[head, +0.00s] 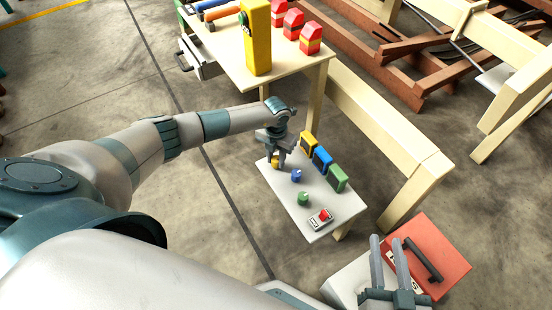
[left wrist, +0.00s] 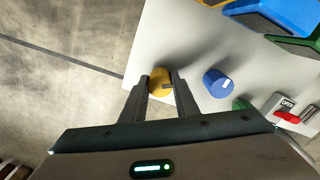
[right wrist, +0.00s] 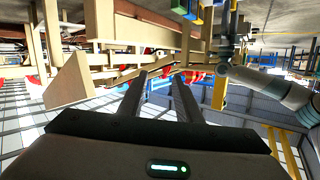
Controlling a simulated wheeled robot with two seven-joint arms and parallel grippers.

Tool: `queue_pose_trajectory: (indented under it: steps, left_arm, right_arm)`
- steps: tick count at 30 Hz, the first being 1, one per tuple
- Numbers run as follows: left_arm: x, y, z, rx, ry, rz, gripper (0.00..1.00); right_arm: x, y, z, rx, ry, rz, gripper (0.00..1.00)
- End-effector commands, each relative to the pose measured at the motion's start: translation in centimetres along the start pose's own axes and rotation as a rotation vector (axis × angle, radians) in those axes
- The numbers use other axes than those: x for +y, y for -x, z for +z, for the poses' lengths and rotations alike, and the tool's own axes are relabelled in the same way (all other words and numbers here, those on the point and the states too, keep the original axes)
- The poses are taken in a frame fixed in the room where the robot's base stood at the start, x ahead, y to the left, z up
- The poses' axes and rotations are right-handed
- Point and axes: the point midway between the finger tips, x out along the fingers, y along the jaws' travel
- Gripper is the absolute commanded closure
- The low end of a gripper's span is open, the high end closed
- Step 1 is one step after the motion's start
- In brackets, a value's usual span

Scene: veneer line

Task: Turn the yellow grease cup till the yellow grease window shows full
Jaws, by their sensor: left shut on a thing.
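The yellow grease cup (head: 275,163) is a small round knob at the near left corner of a pale panel (head: 270,188). My left gripper (head: 276,160) is shut on it; in the left wrist view a finger stands on each side of the cup (left wrist: 158,80). The yellow grease window (head: 308,141) is a yellow-framed box at the panel's far edge. Its face is too small to read in the head view, and only its edge shows in the left wrist view (left wrist: 210,2). My right gripper (head: 388,240) is open and empty, away from the panel.
A blue knob (head: 297,176) and a green knob (head: 303,199) stand beside the cup, with blue (head: 323,159) and green (head: 338,178) boxes behind. A box with a red switch (head: 320,218) is at the near end. A red case (head: 440,250) lies near my right gripper.

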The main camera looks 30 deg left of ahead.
Motion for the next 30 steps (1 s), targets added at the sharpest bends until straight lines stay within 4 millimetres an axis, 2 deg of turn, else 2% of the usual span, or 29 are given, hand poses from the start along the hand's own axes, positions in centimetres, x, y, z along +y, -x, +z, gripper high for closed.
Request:
queue_pose_trajectory:
  steps: [8,21,30]
  left_arm:
    - [0.0,0.1,0.1,-0.001,-0.084,0.001,0.95]
    - [0.1,0.0,0.1,-0.001,-0.371,0.000,0.95]
    - [0.0,0.1,0.1,-0.001,-0.498,0.000,0.95]
  right_arm:
    - [-0.1,-0.1,-0.4,0.027,0.003,-0.001,0.69]
    - [-1.1,0.2,-2.8,0.170,0.013,-0.019,0.69]
    - [-1.4,0.4,-4.1,0.240,0.017,-0.025,0.69]
